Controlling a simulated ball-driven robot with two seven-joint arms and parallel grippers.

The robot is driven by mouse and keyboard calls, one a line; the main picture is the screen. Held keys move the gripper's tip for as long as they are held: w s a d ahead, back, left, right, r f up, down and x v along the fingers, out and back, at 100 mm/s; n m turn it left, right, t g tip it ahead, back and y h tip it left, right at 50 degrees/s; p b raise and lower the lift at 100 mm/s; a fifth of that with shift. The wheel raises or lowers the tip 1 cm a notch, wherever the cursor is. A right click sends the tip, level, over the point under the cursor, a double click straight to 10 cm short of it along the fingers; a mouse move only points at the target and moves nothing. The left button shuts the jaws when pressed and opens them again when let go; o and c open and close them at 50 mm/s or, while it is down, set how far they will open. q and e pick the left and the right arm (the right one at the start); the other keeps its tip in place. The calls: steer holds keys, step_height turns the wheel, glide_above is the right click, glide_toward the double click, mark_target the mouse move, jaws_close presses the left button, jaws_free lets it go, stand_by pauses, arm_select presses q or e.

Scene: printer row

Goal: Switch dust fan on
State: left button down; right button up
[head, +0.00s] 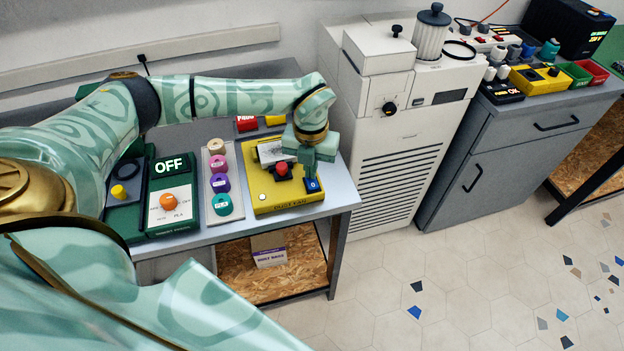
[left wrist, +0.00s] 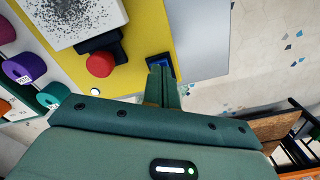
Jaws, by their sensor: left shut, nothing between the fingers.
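The dust fan box is a yellow panel (head: 262,181) lettered DUST FAN near the table's right end. It carries a red button (head: 282,170), a small white round light or knob (head: 263,198) and a blue switch (head: 313,186) at its right front corner. My left gripper (head: 309,172) is shut and empty, pointing down at the blue switch. In the left wrist view its joined fingertips (left wrist: 162,76) overlap the blue switch (left wrist: 158,60) and partly hide it. I cannot tell whether they touch it. The red button (left wrist: 99,64) is to their left. My right gripper is not in view.
Left of the yellow panel stand a rack of coloured spools (head: 220,184) and a green box (head: 172,190) reading OFF with an orange knob. A white printer-like cabinet (head: 385,130) rises close on the right. Floor is clear in front.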

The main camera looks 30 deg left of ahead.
arm_select(q)
step_height(320, 180, up, 7)
steer(key=p, duration=0.5)
steer(key=shift+f, duration=0.2)
steer(key=shift+f, duration=0.15)
steer(key=shift+d, duration=0.1)
